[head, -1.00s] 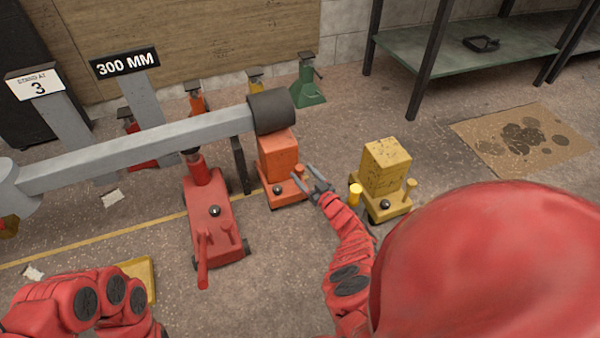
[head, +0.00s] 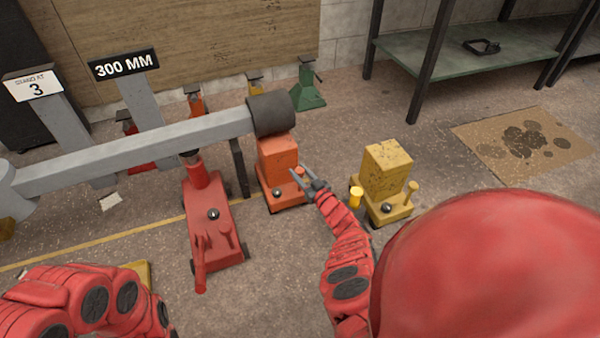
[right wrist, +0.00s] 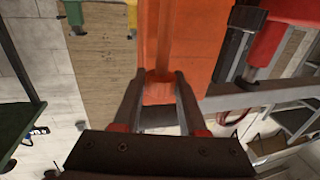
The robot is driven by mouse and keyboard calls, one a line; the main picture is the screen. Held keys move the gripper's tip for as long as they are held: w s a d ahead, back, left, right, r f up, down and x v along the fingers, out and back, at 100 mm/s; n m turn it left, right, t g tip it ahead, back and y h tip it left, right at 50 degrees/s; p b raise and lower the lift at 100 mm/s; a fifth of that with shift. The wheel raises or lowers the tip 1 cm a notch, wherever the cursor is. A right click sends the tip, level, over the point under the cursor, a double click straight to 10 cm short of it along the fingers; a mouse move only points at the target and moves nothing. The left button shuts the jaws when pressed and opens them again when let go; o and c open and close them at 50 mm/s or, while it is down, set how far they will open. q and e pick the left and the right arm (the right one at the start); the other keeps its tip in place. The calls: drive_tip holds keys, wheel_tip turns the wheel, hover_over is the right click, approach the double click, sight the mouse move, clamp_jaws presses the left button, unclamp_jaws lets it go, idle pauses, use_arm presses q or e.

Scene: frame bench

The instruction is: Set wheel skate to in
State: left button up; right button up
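An orange block unit (head: 278,157) on a low base stands on the floor below the dark end of a grey beam (head: 140,147). It has a round black knob (head: 277,193) and an upright orange peg (head: 299,172) on its base. I cannot tell from a label which unit is the wheel skate. A similar yellow unit (head: 387,170) stands to its right. My right gripper (head: 305,178) is open beside the orange peg. In the right wrist view, an orange peg (right wrist: 160,84) shows between the parted fingers (right wrist: 160,78); contact is unclear. My left gripper is out of view.
A red jack (head: 212,222) with a handle stands left of the orange unit. Several coloured stands line the back wall, including a green one (head: 308,88). A green-topped table (head: 430,50) is at the back right. Floor between is clear.

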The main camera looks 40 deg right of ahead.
clamp_jaws()
idle(1.0)
